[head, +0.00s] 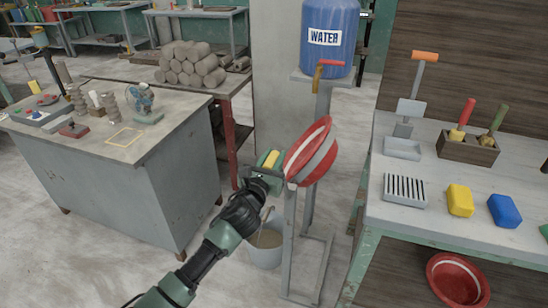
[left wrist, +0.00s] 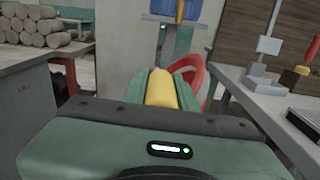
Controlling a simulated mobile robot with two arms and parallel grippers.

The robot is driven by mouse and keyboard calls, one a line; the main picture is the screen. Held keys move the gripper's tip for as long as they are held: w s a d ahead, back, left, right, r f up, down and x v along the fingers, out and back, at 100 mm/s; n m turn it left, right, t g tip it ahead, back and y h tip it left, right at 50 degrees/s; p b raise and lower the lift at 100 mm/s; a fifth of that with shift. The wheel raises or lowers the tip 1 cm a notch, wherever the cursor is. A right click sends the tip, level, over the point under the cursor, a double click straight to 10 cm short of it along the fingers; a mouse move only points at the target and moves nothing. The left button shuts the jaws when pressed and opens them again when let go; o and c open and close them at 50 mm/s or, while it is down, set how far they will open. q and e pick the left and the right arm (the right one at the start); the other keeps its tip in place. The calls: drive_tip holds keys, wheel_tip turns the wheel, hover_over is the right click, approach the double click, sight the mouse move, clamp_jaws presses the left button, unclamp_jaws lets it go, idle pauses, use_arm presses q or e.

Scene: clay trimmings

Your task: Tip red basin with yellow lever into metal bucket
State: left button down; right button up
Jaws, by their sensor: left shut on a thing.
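The red basin (head: 326,158) with a grey band is steeply tilted at the top of a grey metal stand, below the water barrel. Its yellow lever (head: 269,159) is between the fingers of my left gripper (head: 268,163), which is shut on it. In the left wrist view the yellow lever (left wrist: 161,90) lies between the green fingers, with part of the red basin (left wrist: 203,85) behind them. The metal bucket (head: 266,256) stands on the floor below, partly hidden by my left arm; something brownish is inside. My right gripper is not in view.
The blue water barrel (head: 330,38) stands behind the basin. A grey bench (head: 400,232) at right holds a yellow block, a blue block and tools. Another red basin (head: 457,281) is beneath it. A grey cabinet (head: 130,195) is at left.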

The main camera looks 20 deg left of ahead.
use_arm(q)
drive_tip(key=shift+a+f, duration=0.15)
idle(0.5)
drive_tip(key=a+f+n+b, duration=0.1)
drive_tip(key=a+f+n, duration=0.2)
drive_tip(key=a+n, duration=0.2)
drive_tip(key=shift+a+f, duration=0.2)
drive_tip(key=shift+a, duration=0.35)
drive_tip(key=shift+w, duration=0.1)
drive_tip(key=c, duration=1.1)
unclamp_jaws()
drive_tip(key=shift+r, duration=0.1)
